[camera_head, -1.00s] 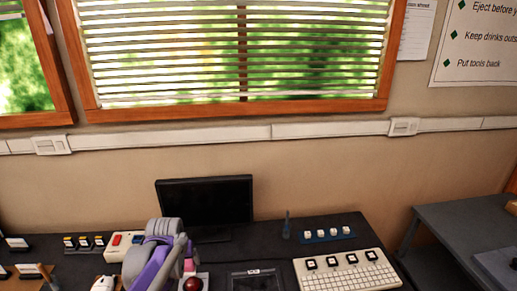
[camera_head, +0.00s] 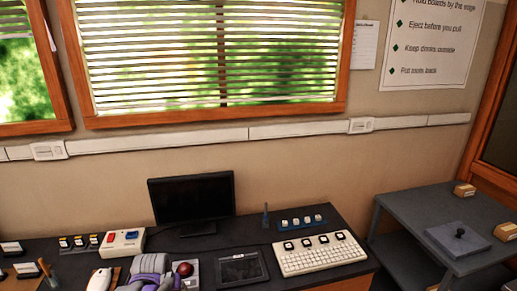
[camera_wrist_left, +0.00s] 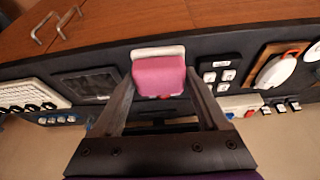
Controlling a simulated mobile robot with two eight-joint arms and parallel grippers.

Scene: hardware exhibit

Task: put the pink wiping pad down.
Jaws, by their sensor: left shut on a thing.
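The pink wiping pad (camera_wrist_left: 158,75) is between the fingers of my left gripper (camera_wrist_left: 160,82) in the left wrist view. It has a white edge along its far side. The gripper is shut on it, above the dark desk (camera_wrist_left: 206,54). I cannot tell whether the pad touches the desk. In the head view my purple and grey left arm shows at the bottom, and the pad and fingertips are not visible there. My right gripper is in no view.
On the desk, a red trackball (camera_head: 185,268), a dark tablet (camera_head: 242,267) and a white keyboard (camera_head: 320,254) stand near the arm. A monitor (camera_head: 192,201) stands behind. A white mouse (camera_head: 100,279) lies left. A grey side table (camera_head: 415,207) is at the right.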

